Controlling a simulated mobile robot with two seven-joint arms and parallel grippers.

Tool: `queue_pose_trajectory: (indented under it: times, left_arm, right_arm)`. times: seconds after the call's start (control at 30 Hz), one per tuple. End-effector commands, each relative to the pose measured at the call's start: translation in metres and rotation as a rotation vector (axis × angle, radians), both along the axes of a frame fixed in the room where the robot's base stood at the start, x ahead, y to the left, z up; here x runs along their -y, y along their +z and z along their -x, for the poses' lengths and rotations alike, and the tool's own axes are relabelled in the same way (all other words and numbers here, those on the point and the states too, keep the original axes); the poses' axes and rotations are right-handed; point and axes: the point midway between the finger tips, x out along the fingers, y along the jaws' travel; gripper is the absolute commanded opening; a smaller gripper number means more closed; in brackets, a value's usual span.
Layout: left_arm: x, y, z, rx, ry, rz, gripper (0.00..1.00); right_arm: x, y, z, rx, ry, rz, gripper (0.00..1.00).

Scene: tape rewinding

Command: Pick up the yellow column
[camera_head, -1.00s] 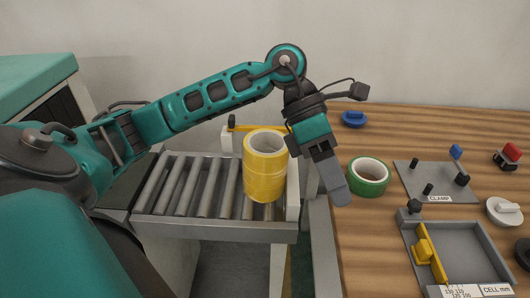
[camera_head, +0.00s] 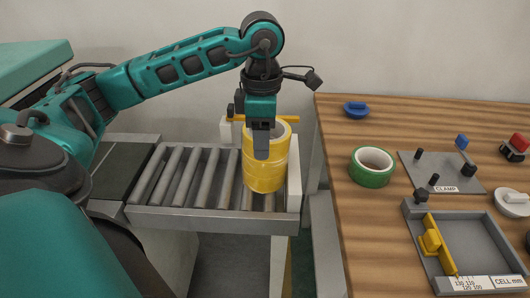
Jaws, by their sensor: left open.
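The yellow column (camera_head: 266,173) stands upright at the right end of the roller conveyor, beside a white end stop. It looks like a stack of yellow tape rolls with a hollow white core. My left gripper (camera_head: 262,146) points down at the column's upper part and covers part of its rim and front. It is open, with one grey finger showing against the column; the other finger is hidden. I cannot tell whether the finger touches the column. My right gripper is not in view.
The roller conveyor (camera_head: 185,178) is clear left of the column. On the wooden table (camera_head: 355,235) at the right are a green tape roll (camera_head: 371,168), a blue knob (camera_head: 356,109), a clamp plate (camera_head: 443,172) and a grey tray (camera_head: 480,246) with a yellow slider.

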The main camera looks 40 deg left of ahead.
Motion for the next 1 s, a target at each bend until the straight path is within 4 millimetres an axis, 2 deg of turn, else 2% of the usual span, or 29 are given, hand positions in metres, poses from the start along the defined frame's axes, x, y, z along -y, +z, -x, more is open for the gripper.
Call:
queue_pose_trajectory:
  times: [0.3,0.63,1.0]
  left_arm:
    - [-0.002,-0.045,-0.006,-0.004,0.0,0.001,0.46]
    - [-0.002,-0.05,-0.007,0.0,0.0,0.001,0.45]
    - [-0.002,-0.049,-0.007,0.0,0.0,0.001,0.1]
  right_arm:
    - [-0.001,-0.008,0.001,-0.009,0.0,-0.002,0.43]
    - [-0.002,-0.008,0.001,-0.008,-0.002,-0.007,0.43]
    - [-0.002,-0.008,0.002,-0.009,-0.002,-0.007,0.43]
